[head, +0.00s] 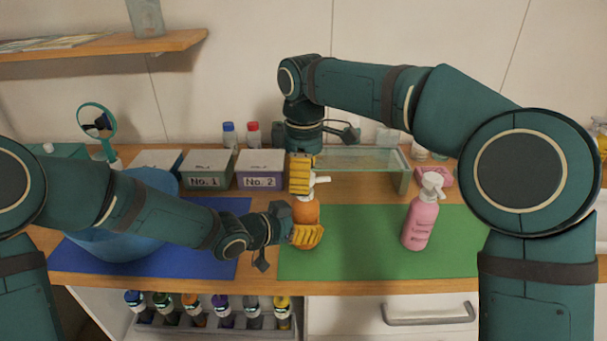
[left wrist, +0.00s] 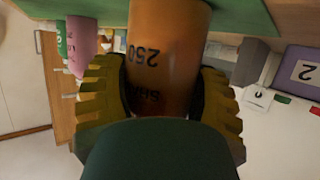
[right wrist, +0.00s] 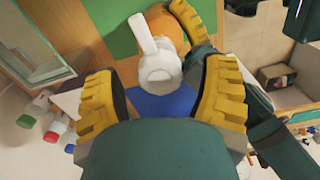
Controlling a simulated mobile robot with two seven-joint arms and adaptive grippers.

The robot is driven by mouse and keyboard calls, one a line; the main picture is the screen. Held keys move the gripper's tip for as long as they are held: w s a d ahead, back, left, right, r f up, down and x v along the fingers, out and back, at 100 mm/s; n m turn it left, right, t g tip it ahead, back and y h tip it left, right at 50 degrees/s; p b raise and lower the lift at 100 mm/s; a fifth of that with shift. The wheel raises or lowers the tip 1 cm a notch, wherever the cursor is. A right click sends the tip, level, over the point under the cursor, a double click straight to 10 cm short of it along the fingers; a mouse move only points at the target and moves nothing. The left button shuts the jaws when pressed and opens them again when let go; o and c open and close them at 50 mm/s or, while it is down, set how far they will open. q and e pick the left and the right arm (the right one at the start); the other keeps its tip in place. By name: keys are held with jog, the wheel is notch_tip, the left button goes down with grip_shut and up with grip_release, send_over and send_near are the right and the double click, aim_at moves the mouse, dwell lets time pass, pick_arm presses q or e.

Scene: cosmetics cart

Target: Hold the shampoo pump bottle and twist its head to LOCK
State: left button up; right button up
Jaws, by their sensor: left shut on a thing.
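An orange bottle (head: 306,212) with a white pump head (head: 319,180) stands upright at the left edge of the green mat (head: 350,250). My left gripper (head: 307,236) is shut on its lower body. In the left wrist view, the orange body (left wrist: 165,60) is between the yellow fingers, with "250" and part of a word readable. My right gripper (head: 300,176) points down over the pump head. In the right wrist view, the white head and nozzle (right wrist: 158,55) lie between its open fingers, with gaps beside them. A pink pump bottle (head: 421,218) stands apart at right.
A blue mat (head: 225,225) with a blue tub (head: 120,235) lies at left. Boxes marked No. 1 (head: 206,172) and No. 2 (head: 260,172) and a glass shelf stand behind. The green mat is clear around the pink bottle.

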jog(key=shift+r, duration=0.15)
notch_tip(320, 180, up, 12)
dwell(0.5)
pick_arm(q)
jog(key=o, duration=1.4)
